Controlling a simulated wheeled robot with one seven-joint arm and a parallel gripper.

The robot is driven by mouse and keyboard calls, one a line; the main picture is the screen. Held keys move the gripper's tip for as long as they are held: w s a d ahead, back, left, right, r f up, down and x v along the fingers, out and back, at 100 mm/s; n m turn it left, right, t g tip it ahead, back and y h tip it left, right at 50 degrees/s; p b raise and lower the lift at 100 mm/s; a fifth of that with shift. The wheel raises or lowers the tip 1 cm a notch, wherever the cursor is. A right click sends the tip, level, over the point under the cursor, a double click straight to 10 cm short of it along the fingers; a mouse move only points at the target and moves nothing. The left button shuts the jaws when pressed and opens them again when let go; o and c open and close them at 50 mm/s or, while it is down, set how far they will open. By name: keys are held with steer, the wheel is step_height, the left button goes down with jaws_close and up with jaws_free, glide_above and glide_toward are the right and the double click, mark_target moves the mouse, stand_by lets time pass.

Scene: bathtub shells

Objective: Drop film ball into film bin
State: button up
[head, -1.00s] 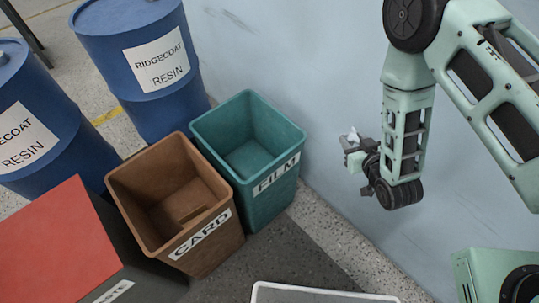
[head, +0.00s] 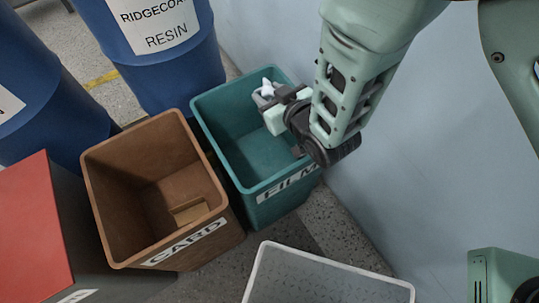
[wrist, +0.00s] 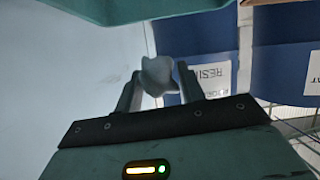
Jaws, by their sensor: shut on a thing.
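The film ball is a small crumpled white lump (head: 267,88) held at the tips of my gripper (head: 266,96). In the wrist view the film ball (wrist: 159,74) sits between the two fingers of my gripper (wrist: 160,80), which are shut on it. The film bin (head: 235,174) is an open teal bin labelled FILM. In the head view my gripper and the ball appear over its opening; their height above the rim is hard to tell. My wrist hides part of the bin's right rim.
A brown CARD bin (head: 110,207) with a piece of cardboard (head: 191,212) inside stands just left of the film bin. Blue resin drums (head: 180,75) stand behind. A red-topped box (head: 30,225) is at left, a white-rimmed container (head: 330,263) in front. A pale blue wall (head: 430,130) is at right.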

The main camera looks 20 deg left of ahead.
step_height(320, 180, down, 5)
steer(key=b, duration=0.3)
steer(key=o, duration=1)
steer(key=shift+d+r, duration=0.1)
steer(key=p+v, duration=0.9)
steer(key=v, duration=0.8)
steer(key=shift+s+r, duration=0.1)
steer(key=shift+r, duration=0.05)
